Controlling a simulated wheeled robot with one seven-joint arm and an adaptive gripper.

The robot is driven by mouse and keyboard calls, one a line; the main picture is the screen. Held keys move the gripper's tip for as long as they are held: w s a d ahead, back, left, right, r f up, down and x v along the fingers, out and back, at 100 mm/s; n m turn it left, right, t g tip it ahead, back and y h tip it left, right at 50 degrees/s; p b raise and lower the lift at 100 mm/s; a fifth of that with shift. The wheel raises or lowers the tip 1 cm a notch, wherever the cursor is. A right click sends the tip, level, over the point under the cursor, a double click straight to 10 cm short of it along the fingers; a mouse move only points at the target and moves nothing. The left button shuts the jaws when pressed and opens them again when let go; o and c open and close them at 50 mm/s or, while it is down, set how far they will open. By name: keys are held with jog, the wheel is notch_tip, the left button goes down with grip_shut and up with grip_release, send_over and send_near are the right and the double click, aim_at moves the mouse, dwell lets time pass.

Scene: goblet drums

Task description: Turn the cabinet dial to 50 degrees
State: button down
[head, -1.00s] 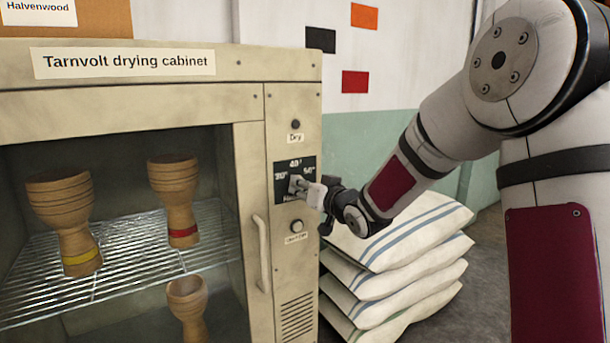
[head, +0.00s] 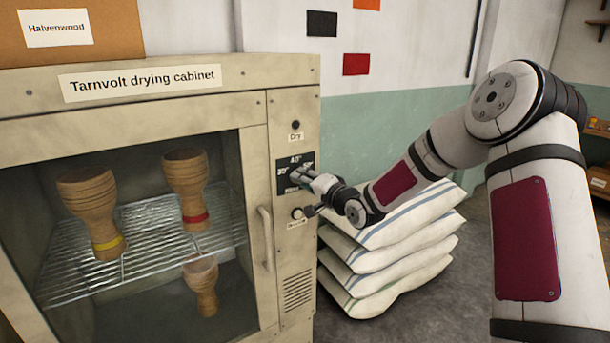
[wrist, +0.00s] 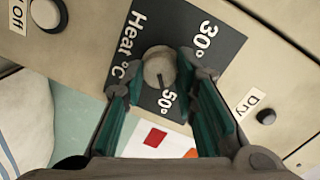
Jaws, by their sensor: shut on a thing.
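The drying cabinet (head: 170,105) stands at the left in the head view. Its black dial plate (head: 283,181) is on the right-hand panel, marked 30°, 40° and 50°. In the wrist view, the round pale dial (wrist: 159,67) sits on that plate (wrist: 188,22) marked "Heat °C". Its dark pointer line points about at the 50° mark. My gripper (wrist: 163,78) is shut on the dial, with one green-padded finger on each side. The right finger hides the 40° mark there. In the head view my gripper (head: 304,175) covers most of the dial.
A Dry knob or light (head: 295,124) sits above the dial plate and another button (head: 297,213) below it. The cabinet's handle (head: 265,238) is left of them. Stacked sacks (head: 400,235) lie on the floor beneath my arm.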

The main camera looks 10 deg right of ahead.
jog(key=shift+m+p, duration=0.55)
jog(key=shift+m, duration=0.25)
jog(key=c, duration=1.3)
grip_release()
jog(key=v, duration=1.2)
